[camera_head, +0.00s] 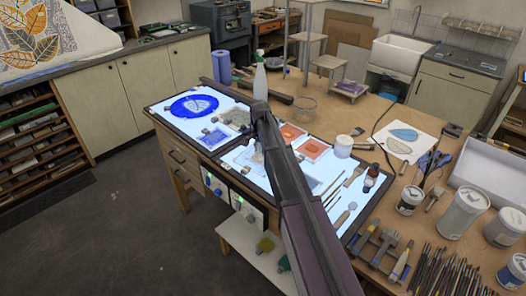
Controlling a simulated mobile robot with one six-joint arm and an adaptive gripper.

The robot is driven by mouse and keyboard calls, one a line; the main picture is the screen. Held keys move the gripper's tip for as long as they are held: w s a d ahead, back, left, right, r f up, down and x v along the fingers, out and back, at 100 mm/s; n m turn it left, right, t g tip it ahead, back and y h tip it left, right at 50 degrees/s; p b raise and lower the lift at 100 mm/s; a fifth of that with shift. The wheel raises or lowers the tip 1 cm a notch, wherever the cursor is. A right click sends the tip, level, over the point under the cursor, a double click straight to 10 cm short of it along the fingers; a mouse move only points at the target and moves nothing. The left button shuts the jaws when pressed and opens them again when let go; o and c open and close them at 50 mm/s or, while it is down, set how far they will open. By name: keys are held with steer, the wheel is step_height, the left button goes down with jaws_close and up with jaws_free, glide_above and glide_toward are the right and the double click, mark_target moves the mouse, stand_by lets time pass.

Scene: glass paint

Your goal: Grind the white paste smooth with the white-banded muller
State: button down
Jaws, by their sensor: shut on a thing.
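My dark arm (300,215) reaches from the lower right across the lit glass worktop (225,146) and covers part of it. A greyish patch (246,157) lies on the bright surface just left of the arm, partly covered. I cannot tell whether it is the white paste. The white-banded muller cannot be picked out.
A blue round patch (180,106) lies at the worktop's left end. Orange-red squares (312,149), a white jar (343,146) and brushes (354,176) lie right of the arm. A spray bottle (260,84) stands behind. Paint tins (463,213) crowd the right.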

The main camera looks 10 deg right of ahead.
steer(key=shift+w+a, duration=0.4)
steer(key=shift+w, duration=0.05)
steer(key=shift+s+a, duration=0.15)
steer(key=shift+a, duration=0.6)
steer(key=shift+s+f, duration=0.1)
steer(key=shift+s, duration=0.75)
